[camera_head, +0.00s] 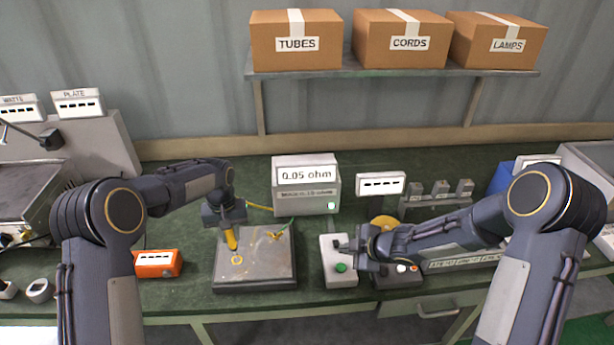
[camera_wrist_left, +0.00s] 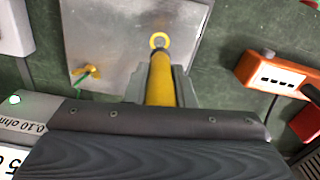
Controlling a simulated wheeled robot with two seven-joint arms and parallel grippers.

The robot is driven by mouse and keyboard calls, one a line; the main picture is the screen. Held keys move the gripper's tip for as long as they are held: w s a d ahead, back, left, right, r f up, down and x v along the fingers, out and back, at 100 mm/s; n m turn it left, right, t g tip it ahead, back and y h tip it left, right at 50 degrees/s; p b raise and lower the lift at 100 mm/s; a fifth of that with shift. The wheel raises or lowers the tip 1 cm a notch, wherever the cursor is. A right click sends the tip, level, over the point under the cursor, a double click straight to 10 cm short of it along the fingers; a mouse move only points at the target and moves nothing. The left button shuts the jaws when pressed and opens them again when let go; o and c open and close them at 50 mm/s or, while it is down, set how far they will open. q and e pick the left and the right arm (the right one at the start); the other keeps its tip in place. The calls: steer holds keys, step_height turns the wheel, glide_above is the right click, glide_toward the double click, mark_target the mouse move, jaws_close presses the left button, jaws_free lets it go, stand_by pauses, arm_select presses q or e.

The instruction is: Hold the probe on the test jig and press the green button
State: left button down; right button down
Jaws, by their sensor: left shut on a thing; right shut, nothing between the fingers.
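My left gripper (camera_head: 229,226) is shut on the yellow probe (camera_head: 231,240), which points down at the yellow ring on the metal plate of the test jig (camera_head: 270,268). In the left wrist view the probe (camera_wrist_left: 161,80) ends at or just above the ring (camera_wrist_left: 160,41); I cannot tell if it touches. The green button (camera_head: 341,267) sits on a pale box (camera_head: 337,278) right of the jig. My right gripper (camera_head: 343,246) is shut and empty, above the box just behind the button. A meter (camera_head: 306,185) behind the jig reads 0.05 ohm with a green lamp lit.
An orange device (camera_head: 158,263) stands left of the jig. A dark box with small buttons (camera_head: 397,280) is right of the green button box. A second yellow clip with a green wire (camera_wrist_left: 90,72) is on the jig plate. Cartons (camera_head: 296,50) sit on the shelf behind.

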arm_select(q)
steer(key=shift+r, duration=2.65)
arm_select(e)
steer(key=shift+r, duration=0.15)
